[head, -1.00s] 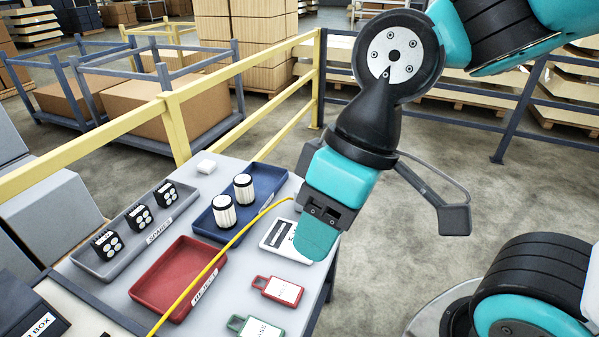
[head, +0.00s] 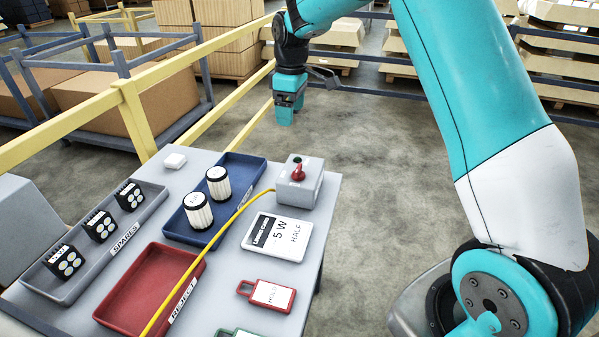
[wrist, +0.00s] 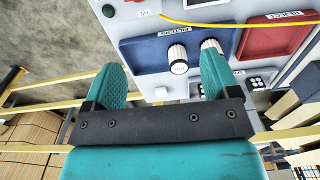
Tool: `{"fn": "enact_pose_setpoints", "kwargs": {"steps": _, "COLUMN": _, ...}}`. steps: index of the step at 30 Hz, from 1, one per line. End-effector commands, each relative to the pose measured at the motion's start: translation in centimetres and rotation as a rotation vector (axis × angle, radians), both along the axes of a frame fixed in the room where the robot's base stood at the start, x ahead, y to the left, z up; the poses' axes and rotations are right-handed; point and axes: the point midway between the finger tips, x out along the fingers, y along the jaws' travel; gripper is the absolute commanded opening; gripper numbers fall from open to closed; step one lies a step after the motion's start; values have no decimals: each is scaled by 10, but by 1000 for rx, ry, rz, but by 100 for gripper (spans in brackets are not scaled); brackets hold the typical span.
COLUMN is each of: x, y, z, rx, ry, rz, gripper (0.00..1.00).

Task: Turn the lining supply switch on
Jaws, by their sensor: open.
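The lining supply switch is a grey box (head: 311,187) with a red knob (head: 297,173) at the table's far right corner. A yellow cable runs to it. In the wrist view the box (wrist: 122,22) shows at the top edge, upside down, with a small dark green spot and a white label; its knob is mostly cut off. My gripper (head: 286,108) hangs beyond the box, past the table's far edge, apart from it. In the wrist view my gripper (wrist: 162,80) has its two fingers wide apart with nothing held between them.
The table (head: 225,258) carries a blue tray (head: 240,183) with two white cylinders, a red tray (head: 140,290), a grey tray (head: 55,285) with black units, a white sign (head: 277,237) and a red tag (head: 268,294). A yellow rail (head: 70,128) runs behind. Floor right is clear.

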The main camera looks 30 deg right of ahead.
Motion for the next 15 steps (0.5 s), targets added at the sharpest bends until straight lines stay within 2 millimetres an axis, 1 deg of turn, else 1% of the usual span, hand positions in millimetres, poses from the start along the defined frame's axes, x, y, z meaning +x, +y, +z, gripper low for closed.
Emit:
{"fn": "enact_pose_setpoints", "kwargs": {"steps": 1, "x": 11, "y": -13, "z": -15, "rx": -10, "ry": 7, "rz": 1, "gripper": 82}}
{"fn": "enact_pose_setpoints", "kwargs": {"steps": 3, "x": 20, "y": -25, "z": -25, "rx": -20, "ry": 14, "rz": 6, "gripper": 82}}
{"fn": "enact_pose_setpoints", "kwargs": {"steps": 6, "x": 26, "y": -34, "z": -35, "rx": -27, "ry": 18, "rz": 11, "gripper": 82}}
{"fn": "enact_pose_setpoints", "kwargs": {"steps": 8, "x": 27, "y": -37, "z": -39, "rx": -29, "ry": 19, "rz": 13, "gripper": 82}}
{"fn": "enact_pose_setpoints", "kwargs": {"steps": 11, "x": 27, "y": -37, "z": -52, "rx": -29, "ry": 22, "rz": 13, "gripper": 82}}
{"fn": "enact_pose_setpoints", "kwargs": {"steps": 15, "x": 26, "y": -37, "z": -79, "rx": -29, "ry": 23, "rz": 12, "gripper": 82}}
